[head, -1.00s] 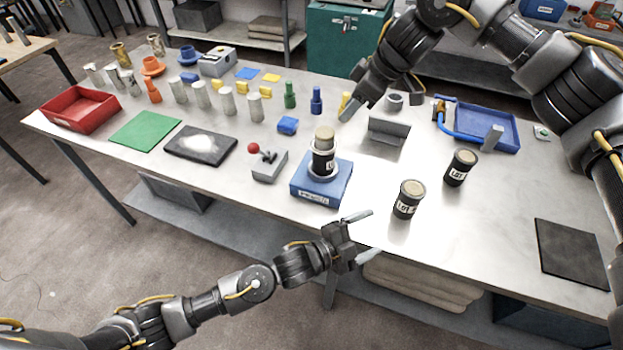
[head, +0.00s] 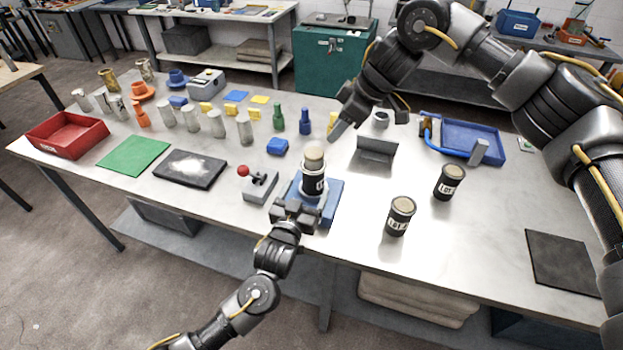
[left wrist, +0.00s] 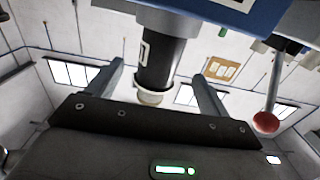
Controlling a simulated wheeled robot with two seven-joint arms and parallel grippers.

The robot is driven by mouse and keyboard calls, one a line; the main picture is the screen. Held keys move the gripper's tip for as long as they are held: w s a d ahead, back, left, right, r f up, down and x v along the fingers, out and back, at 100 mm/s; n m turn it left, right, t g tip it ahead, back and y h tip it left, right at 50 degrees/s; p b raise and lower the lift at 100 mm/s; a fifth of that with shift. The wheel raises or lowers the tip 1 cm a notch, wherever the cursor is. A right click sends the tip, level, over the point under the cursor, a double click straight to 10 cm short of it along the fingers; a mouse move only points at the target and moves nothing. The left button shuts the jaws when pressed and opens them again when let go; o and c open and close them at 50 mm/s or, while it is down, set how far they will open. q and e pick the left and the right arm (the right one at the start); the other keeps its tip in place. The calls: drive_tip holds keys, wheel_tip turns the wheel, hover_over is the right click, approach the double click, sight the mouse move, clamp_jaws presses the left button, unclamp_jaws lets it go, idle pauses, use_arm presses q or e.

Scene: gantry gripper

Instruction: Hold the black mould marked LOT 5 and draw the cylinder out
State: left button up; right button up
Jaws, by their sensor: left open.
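A black mould (head: 313,184) with a pale cylinder (head: 314,153) sticking out of its top stands upright on a blue base (head: 329,206). Its white label is partly hidden, so I cannot read the number. My left gripper (head: 302,203) is open at the front of this mould. In the left wrist view, which is upside down, the mould (left wrist: 160,62) lies between the two open fingers, with gaps on both sides. My right gripper (head: 368,117) is open and empty, above and behind the mould to the right.
Two more labelled black moulds stand at the right, a nearer one (head: 399,217) and a farther one (head: 448,182). A grey box with a red-knobbed lever (head: 260,185) is just left of the base. A grey angled block (head: 376,155) stands behind.

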sight(316, 171)
use_arm(q)
drive_tip(key=x, duration=0.8)
drive_tip(key=shift+w+d, duration=0.1)
drive_tip(key=shift+w, duration=0.05)
drive_tip(key=shift+c, duration=0.3)
